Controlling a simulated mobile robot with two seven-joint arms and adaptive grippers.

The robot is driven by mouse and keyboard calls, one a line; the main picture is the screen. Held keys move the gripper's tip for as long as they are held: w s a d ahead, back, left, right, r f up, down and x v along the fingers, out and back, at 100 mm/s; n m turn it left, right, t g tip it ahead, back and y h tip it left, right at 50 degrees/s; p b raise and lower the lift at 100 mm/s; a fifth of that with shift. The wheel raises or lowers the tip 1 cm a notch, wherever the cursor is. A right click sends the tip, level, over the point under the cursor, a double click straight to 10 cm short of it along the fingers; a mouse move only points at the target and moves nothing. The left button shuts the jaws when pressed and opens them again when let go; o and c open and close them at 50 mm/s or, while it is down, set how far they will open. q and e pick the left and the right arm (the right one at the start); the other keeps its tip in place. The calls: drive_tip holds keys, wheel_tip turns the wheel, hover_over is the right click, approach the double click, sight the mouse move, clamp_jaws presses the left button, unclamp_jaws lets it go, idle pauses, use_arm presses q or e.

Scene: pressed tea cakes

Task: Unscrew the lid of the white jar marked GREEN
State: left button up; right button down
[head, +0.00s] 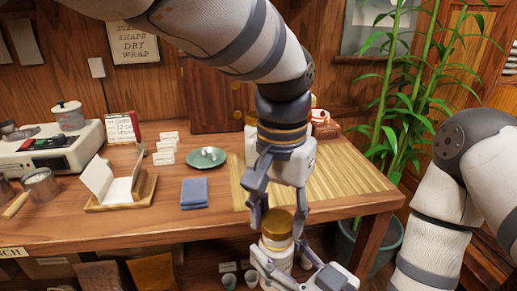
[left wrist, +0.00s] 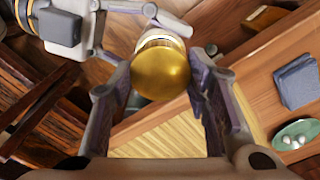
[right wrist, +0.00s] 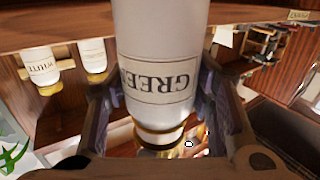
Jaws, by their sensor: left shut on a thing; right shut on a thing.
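The white jar marked GREEN (right wrist: 160,75) has a gold lid (head: 278,222) and is held upright in the air at the table's front edge. My left gripper (head: 277,228) points down from above and is shut on the lid. In the left wrist view, the lid (left wrist: 161,72) sits between its two fingers. My right gripper (head: 280,264) is shut on the jar's body from the front. In the right wrist view, the jar appears upside down between the fingers, its GREEN label facing the camera. The lid's seam with the jar is partly hidden in the head view.
A bamboo mat (head: 340,180) lies behind the jar on the table. A blue cloth (head: 194,193), a green dish (head: 206,157) and a wooden stand (head: 122,200) are to the left. A plant (head: 398,120) stands at right. Other white jars (right wrist: 38,68) show in the right wrist view.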

use_arm(q)
drive_tip(key=shift+r, duration=0.35)
